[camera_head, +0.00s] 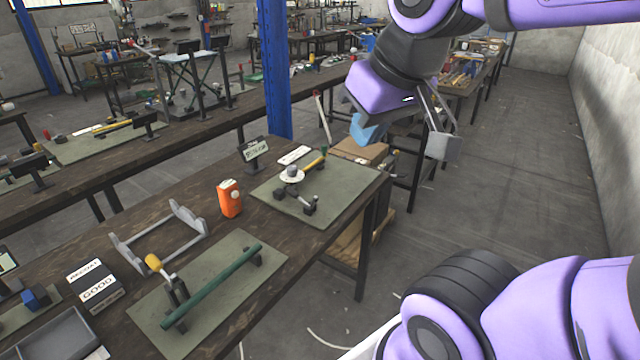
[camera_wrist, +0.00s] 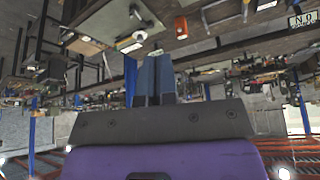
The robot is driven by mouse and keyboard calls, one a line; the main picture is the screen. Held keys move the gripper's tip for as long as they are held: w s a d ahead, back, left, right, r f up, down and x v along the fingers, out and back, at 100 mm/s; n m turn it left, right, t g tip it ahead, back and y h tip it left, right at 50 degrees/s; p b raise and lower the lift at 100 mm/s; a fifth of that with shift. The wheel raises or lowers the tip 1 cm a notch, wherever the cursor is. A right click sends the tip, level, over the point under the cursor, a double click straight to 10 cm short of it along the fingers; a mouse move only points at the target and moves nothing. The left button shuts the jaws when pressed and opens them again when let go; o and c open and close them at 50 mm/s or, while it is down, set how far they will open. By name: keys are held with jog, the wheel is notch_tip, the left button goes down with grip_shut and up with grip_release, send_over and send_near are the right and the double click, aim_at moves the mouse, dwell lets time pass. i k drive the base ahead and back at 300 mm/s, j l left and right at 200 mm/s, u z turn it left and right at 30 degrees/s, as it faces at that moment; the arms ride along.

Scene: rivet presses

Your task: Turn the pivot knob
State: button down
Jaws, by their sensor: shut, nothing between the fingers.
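A fixture on the right-hand green mat has a round grey knob (camera_head: 292,171) above a pale disc, with a dark arm running down to a black block (camera_head: 310,208). A second fixture on the nearer mat has a yellow knob (camera_head: 153,261) on a dark post and a long green bar (camera_head: 215,285). I cannot tell for sure which knob is the pivot knob. My gripper (camera_head: 366,131) is in the air beyond the table's right end, up and to the right of the grey knob, touching nothing. Its blue fingers (camera_wrist: 153,80) are shut and empty in the wrist view, which looks upside down.
An orange box (camera_head: 229,198) stands between the two mats. A small sign (camera_head: 254,151) stands behind the right mat. A blue column (camera_head: 275,70) rises behind the table. The right floor is clear.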

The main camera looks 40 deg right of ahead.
aim_at(291, 170)
jog(key=i+l+u, duration=0.4)
jog(key=l, duration=0.15)
jog(key=l+u, duration=0.4)
jog(key=l, duration=0.25)
jog(key=i, duration=0.05)
